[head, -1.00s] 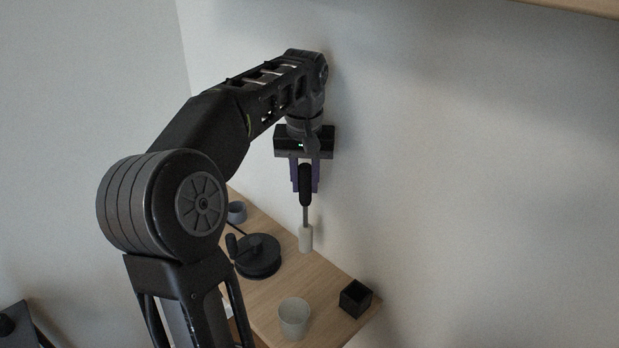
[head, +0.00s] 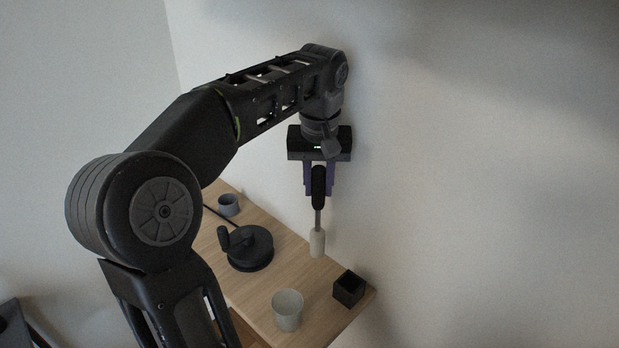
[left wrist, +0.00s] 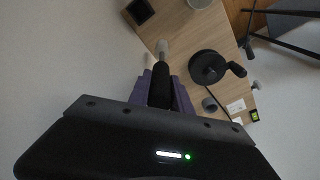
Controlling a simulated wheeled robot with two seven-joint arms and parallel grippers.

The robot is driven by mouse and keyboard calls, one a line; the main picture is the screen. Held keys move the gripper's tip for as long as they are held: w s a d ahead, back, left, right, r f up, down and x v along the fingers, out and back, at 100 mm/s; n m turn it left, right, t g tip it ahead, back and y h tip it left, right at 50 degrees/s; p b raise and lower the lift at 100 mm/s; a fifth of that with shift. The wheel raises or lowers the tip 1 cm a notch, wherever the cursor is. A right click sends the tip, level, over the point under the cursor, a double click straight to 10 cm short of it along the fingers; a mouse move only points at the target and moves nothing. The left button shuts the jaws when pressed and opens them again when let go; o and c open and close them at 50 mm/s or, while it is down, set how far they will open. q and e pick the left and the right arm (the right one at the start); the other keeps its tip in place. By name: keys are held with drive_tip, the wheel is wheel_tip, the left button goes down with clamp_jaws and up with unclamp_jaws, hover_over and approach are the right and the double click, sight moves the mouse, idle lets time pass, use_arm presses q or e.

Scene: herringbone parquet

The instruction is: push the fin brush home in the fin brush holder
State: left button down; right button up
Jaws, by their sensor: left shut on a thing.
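The fin brush (head: 318,189) has a black handle, a thin metal shaft and a pale, rounded head. It hangs upright, head down. My left gripper (head: 319,182) is shut on its handle; the purple fingers flank the handle in the left wrist view (left wrist: 160,84). An open black square box (head: 349,289), which looks like the fin brush holder, stands near the table's front right corner. The brush head is to the left of the box in the head view and appears to be above the table, apart from the box. The box also shows in the left wrist view (left wrist: 139,11). My right gripper is not in view.
A pale cup (head: 288,309) stands left of the box. A dark round device with a crank handle (head: 249,248) and a small blue-grey cup (head: 228,204) stand further back on the wooden table (head: 279,273). A white wall (head: 480,190) runs close along the right side.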

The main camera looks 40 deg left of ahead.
use_arm(q)
drive_tip(key=d, duration=1)
idle(0.4)
drive_tip(key=shift+w, duration=0.1)
idle(1.6)
wheel_tip(320, 180, down, 6)
drive_tip(key=b, duration=0.4)
idle(1.9)
drive_tip(key=c, duration=1.1)
unclamp_jaws()
